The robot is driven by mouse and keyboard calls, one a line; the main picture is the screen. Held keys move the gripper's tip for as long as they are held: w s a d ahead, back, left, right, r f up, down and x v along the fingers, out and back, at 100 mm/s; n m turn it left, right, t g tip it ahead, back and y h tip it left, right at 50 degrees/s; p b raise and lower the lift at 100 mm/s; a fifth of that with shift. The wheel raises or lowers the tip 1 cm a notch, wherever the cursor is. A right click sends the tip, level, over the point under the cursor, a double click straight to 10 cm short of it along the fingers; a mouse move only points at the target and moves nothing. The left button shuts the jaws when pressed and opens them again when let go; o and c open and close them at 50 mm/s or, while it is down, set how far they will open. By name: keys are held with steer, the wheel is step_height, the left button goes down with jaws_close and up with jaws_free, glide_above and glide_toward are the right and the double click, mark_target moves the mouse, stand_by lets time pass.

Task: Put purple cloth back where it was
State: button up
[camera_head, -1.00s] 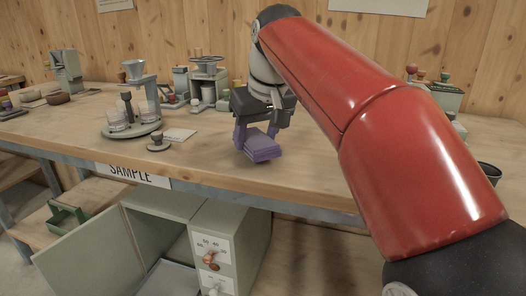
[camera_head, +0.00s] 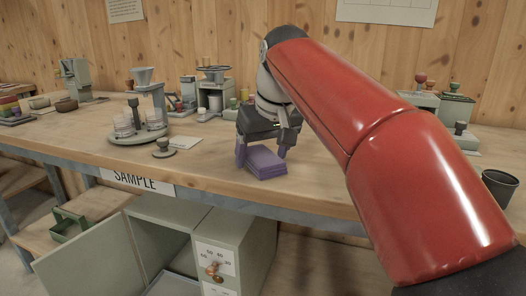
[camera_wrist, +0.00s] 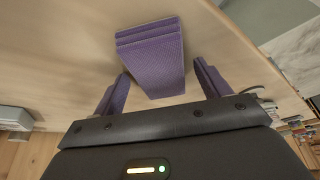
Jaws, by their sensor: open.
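The purple cloth (camera_head: 265,163) is a folded stack lying on the wooden workbench (camera_head: 330,180), near its front edge. My gripper (camera_head: 264,152) is just above and behind it, with its purple-padded fingers spread apart. In the wrist view the cloth (camera_wrist: 151,58) sits beyond the fingertips, between their lines, and my gripper (camera_wrist: 157,88) is open and empty. A small gap shows between the cloth and each finger there.
A round grey stand with jars (camera_head: 139,130) and a small grey knobbed weight (camera_head: 163,149) are left of the cloth. A dark cup (camera_head: 498,186) stands at the right.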

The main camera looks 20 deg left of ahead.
steer(key=p+v, duration=0.3)
steer(key=v, duration=0.9)
steer(key=shift+r, duration=0.15)
